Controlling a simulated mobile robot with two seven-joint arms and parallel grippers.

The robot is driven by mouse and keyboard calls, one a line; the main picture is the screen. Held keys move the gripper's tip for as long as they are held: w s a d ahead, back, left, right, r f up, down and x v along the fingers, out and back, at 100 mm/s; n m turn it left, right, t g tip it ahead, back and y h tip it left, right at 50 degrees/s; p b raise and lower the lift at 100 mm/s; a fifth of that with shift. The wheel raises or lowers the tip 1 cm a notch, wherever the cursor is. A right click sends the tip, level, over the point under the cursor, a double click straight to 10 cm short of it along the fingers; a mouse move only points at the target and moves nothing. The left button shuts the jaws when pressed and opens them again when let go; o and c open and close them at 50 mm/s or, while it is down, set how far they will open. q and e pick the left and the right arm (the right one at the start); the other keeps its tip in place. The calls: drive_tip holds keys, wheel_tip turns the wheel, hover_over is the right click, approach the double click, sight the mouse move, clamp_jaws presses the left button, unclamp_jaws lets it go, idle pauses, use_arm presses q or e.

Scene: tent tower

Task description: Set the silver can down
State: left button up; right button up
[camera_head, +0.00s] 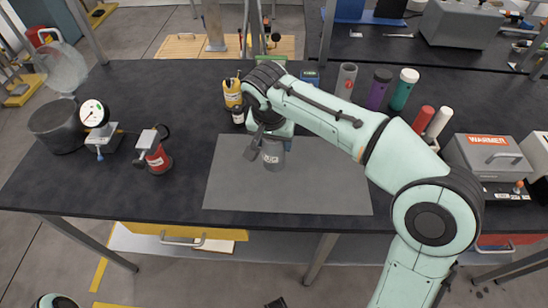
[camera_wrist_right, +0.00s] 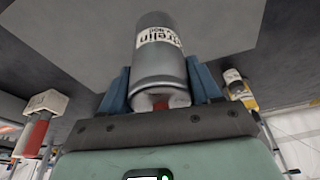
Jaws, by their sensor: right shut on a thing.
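The silver can (camera_head: 274,157) is a grey cylinder with a white label and dark lettering. It hangs below my right gripper (camera_head: 270,141), over or on the grey mat (camera_head: 300,188). In the right wrist view the can (camera_wrist_right: 158,55) sits between the blue fingers of my right gripper (camera_wrist_right: 160,84), which is shut on it. The can's far end points toward the grey surface; I cannot tell whether it touches. My left gripper is not in view.
A yellow bottle (camera_head: 232,92) stands behind the mat, left of my right gripper. A red canister (camera_head: 158,160) and a dial gauge (camera_head: 93,113) stand to the left. Several coloured tubes (camera_head: 378,90) stand at the back right. Most of the mat is clear.

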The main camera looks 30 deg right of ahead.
sight(274, 155)
drive_tip(key=shift+f+b, duration=0.45)
drive_tip(key=shift+f, duration=2.3)
drive_tip(key=shift+f, duration=0.2)
drive_tip(key=o, duration=1.5)
drive_tip(key=shift+r, duration=0.1)
